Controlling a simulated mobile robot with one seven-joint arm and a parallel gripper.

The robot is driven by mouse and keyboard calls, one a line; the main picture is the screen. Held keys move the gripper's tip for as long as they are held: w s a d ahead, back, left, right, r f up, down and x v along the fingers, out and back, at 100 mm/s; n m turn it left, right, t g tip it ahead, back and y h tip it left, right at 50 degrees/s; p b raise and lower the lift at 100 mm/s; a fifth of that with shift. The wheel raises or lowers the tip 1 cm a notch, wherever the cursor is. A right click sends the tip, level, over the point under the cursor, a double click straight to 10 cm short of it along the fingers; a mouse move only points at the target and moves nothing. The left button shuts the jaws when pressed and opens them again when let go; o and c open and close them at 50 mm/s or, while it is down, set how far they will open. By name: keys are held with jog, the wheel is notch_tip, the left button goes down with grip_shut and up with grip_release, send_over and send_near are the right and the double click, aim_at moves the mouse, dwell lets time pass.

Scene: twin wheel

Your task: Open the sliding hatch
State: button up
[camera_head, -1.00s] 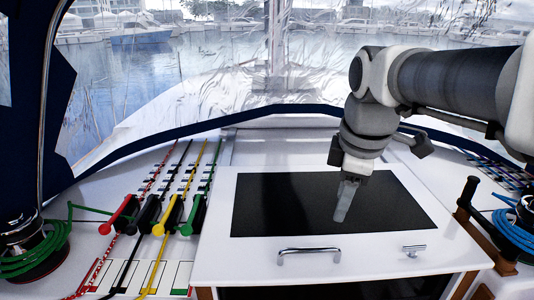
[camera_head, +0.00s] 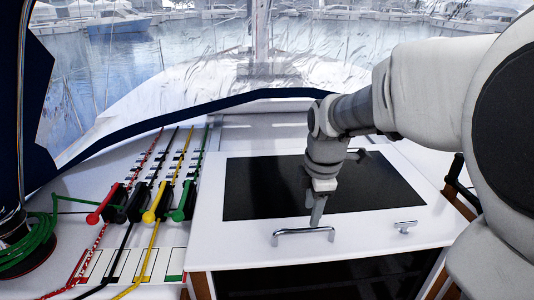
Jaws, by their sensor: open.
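The sliding hatch (camera_head: 262,190) is a white panel with a dark rectangular window, closed over the dark opening below its front edge. A silver bar handle (camera_head: 303,233) is fixed near its front edge. A small silver latch (camera_head: 405,226) sits to the right of the handle. My gripper (camera_head: 316,222) points down at the handle's right part, fingers open. From this view I cannot tell whether the fingers straddle the bar or stay just behind or above it. My arm covers part of the window's right side.
Coloured ropes run through a row of clutches with red, black, yellow and green levers (camera_head: 150,205) on the left. A winch with green rope (camera_head: 28,245) stands at far left. A dark winch handle (camera_head: 458,180) is at the right, partly hidden by my arm. A clear windscreen is behind.

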aim_at(308, 228)
jog(key=f, duration=0.3)
jog(key=w+f, duration=0.1)
jog(key=f, duration=0.2)
grip_shut()
jog(key=shift+w+r, duration=0.1)
dwell(1.2)
